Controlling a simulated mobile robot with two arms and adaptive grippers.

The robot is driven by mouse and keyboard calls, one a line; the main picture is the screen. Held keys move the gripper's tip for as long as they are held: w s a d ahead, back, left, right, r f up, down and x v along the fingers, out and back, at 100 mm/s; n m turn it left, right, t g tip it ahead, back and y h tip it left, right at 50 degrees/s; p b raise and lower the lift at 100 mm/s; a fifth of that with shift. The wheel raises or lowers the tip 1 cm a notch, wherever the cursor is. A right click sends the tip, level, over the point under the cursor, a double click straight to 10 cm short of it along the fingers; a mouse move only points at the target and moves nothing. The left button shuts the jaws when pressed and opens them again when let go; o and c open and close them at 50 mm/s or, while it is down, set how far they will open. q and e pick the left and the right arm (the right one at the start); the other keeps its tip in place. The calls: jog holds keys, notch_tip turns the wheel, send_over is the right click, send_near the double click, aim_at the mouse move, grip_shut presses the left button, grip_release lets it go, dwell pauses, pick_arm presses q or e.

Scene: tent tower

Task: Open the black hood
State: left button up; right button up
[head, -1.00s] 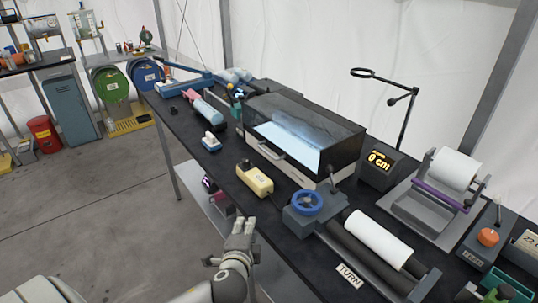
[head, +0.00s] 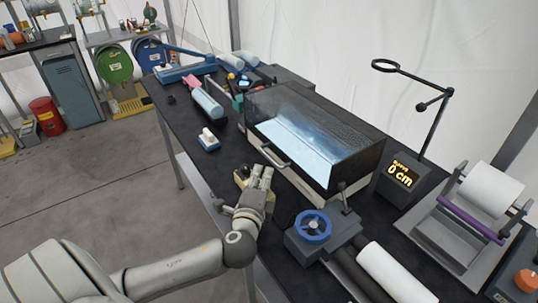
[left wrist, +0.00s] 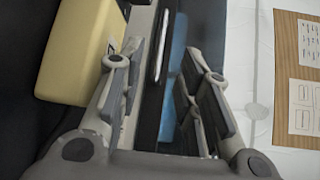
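The black hood (head: 345,150) is a black-framed box with a clear, glossy pane, lit pale blue inside. It sits lowered on its base in the middle of the bench. Its metal handle (head: 274,158) is on the low front edge. My left gripper (head: 263,175) is just in front of the handle, with its fingers pointing toward the hood. In the left wrist view my gripper (left wrist: 160,85) is open, and the handle (left wrist: 160,48) shows beyond and between the fingers. I see no contact. My right gripper is in no view.
A yellow box, mostly hidden behind my gripper in the head view, is close beside the fingers in the left wrist view (left wrist: 80,50). A blue handwheel (head: 313,226) and a display reading 0 cm (head: 400,176) stand to the right.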

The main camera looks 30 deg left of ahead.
pick_arm(q)
jog(key=x, duration=0.3)
jog(key=shift+w+a+r+p, duration=0.1)
jog(key=shift+w+r+p, duration=0.15)
jog(key=shift+p, duration=0.1)
jog(key=x, duration=0.4)
jog(key=shift+w+a+f, duration=0.1)
jog(key=shift+f, duration=0.15)
jog(key=shift+w+a+p, duration=0.2)
jog(key=shift+w+p, duration=0.15)
jog(key=shift+w, duration=0.2)
jog(key=shift+w+a+f, duration=0.1)
jog(key=shift+w, duration=0.15)
grip_shut()
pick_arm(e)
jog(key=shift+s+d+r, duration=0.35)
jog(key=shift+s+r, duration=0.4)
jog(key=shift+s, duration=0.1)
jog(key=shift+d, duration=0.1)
